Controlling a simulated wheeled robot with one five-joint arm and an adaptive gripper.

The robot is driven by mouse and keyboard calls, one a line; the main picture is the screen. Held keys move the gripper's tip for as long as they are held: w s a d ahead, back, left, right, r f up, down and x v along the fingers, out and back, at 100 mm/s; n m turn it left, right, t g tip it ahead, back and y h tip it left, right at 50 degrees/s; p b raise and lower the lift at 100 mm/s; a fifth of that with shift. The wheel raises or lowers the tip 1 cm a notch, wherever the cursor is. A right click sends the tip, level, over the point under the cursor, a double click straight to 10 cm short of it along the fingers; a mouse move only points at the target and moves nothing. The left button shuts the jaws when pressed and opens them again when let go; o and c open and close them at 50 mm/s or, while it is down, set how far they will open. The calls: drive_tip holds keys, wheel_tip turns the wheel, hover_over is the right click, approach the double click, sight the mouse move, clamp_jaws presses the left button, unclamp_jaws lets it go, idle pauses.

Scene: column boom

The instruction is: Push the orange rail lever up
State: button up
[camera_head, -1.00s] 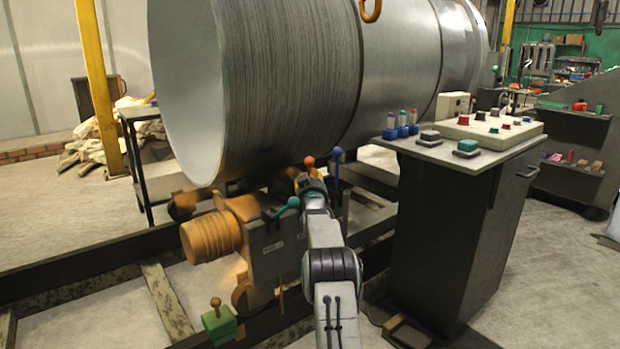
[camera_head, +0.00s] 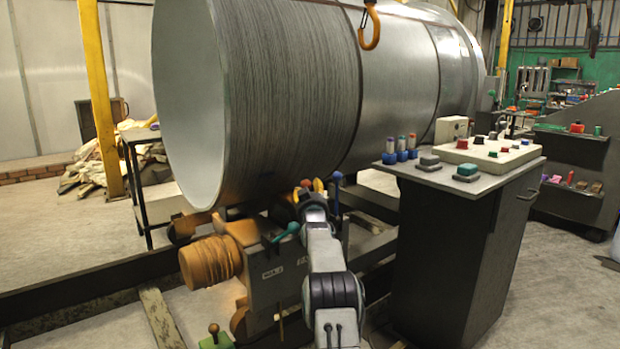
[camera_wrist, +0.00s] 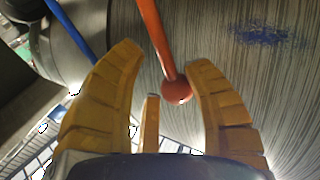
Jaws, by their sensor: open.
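The orange lever has a red-orange ball knob (camera_head: 305,184) and stands on the grey roller unit under the big drum in the head view. In the wrist view its rod comes down from the top edge and ends in the ball (camera_wrist: 177,90). In the head view my gripper (camera_head: 311,194) is at the lever, and my arm hides the lever's lower part.
A blue lever (camera_head: 336,177) stands just right of the orange one, a green lever (camera_head: 288,231) to its left. The large metal drum (camera_head: 290,90) is close above. A control cabinet (camera_head: 455,250) stands at right. A green box (camera_head: 216,342) with a brown knob is at the front.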

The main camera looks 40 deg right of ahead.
drive_tip(key=shift+r, duration=3.3)
drive_tip(key=shift+s, duration=0.15)
